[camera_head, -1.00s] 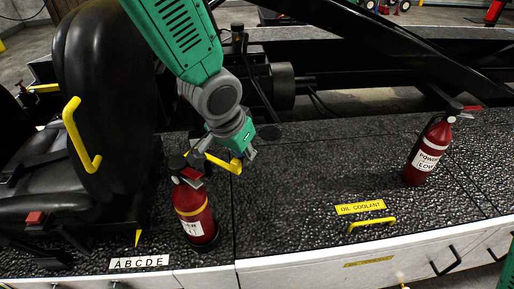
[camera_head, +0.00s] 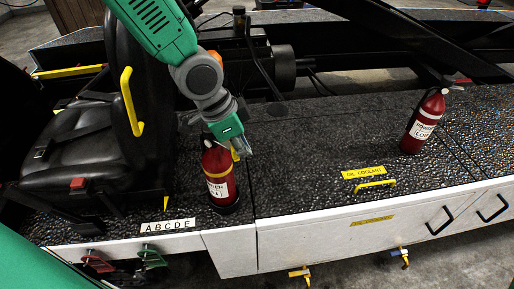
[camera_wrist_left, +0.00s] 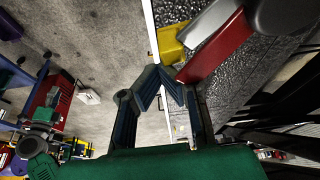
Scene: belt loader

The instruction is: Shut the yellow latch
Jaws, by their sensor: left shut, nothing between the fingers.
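A small yellow piece (camera_head: 235,155), possibly the latch, shows beside the front red extinguisher, mostly hidden by my left gripper. In the left wrist view a yellow block (camera_wrist_left: 172,43) lies just beyond the fingertips, next to a red part; I cannot tell if it is the same piece. My left gripper (camera_head: 241,150) is shut and empty, just behind and right of the extinguisher's top. Its fingers (camera_wrist_left: 162,80) come together in the wrist view. I cannot tell whether they touch the yellow piece. My right gripper is not in view.
The front extinguisher (camera_head: 219,188) stands close to the gripper; another (camera_head: 423,125) stands at right. A yellow handle (camera_head: 376,184) sits on the deck by the OIL COOLANT label. A black seat (camera_head: 80,140) with a yellow side handle (camera_head: 130,100) is at left. The middle deck is clear.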

